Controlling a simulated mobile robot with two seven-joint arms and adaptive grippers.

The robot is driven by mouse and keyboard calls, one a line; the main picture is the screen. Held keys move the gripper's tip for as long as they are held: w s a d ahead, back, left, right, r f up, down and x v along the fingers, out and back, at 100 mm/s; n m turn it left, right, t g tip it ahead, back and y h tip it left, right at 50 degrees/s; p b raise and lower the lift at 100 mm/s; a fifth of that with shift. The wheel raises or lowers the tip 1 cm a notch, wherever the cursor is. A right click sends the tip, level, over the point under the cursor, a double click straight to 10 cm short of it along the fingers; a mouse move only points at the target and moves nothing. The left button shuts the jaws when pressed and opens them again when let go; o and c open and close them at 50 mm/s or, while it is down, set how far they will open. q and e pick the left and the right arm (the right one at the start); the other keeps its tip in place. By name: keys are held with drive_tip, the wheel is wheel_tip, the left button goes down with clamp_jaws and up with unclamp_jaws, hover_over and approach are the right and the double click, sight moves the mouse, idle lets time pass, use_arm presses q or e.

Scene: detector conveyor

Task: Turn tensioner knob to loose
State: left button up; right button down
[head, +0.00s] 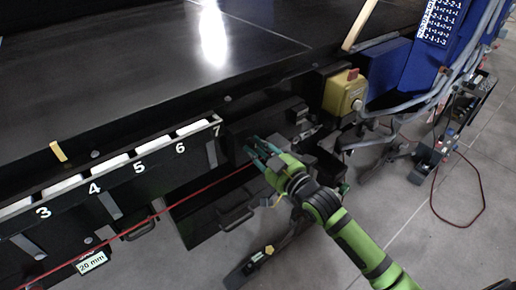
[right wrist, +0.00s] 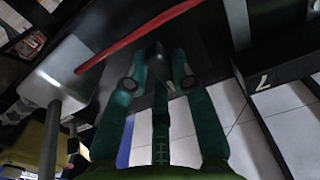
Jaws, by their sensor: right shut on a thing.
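My right gripper (head: 258,152) reaches in from the lower right, its teal fingers against the dark front below the conveyor, right of number 7. In the right wrist view the gripper (right wrist: 158,68) has both fingers closed in around a small dark part (right wrist: 156,52), which looks like the tensioner knob. Its shape and any loose or tight marking cannot be made out. In the head view the knob cannot be told apart from the dark housing and fingers. My left gripper is not in view.
A red cord (head: 195,191) runs along the conveyor front and passes close to the fingers in the wrist view (right wrist: 140,35). Numbered slots (head: 133,159) line the left side. A yellow box with a red button (head: 344,93) stands above right of the gripper.

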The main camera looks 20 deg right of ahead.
drive_tip(key=c, duration=1)
unclamp_jaws()
drive_tip(key=shift+c, duration=0.2)
drive_tip(key=v, duration=1.2)
drive_tip(key=s+d+f+m+g+h, duration=0.1)
drive_tip(key=s+d+f+g+h, duration=0.15)
drive_tip(key=f, duration=0.95)
drive_tip(key=s+d+f+m+g+h, duration=0.1)
drive_tip(key=s+d+f+g, duration=0.15)
drive_tip(key=f, duration=0.85)
drive_tip(key=s+d+f+m+g+h, duration=0.1)
drive_tip(key=d+f+g+h, duration=0.15)
drive_tip(key=f, duration=0.95)
drive_tip(key=s+a+f+g, duration=0.2)
drive_tip(key=s+f+g, duration=0.2)
drive_tip(key=s+f, duration=1)
drive_tip(key=s+a+f+g, duration=0.2)
drive_tip(key=s+f, duration=0.1)
drive_tip(key=s, duration=0.5)
drive_tip(key=s+a+f+n+g, duration=0.1)
drive_tip(key=s+f, duration=0.3)
drive_tip(key=s, duration=0.5)
drive_tip(key=shift+s+a+f+g+b, duration=0.2)
drive_tip(key=shift+a+g+b, duration=0.1)
drive_tip(key=shift+a+g, duration=0.4)
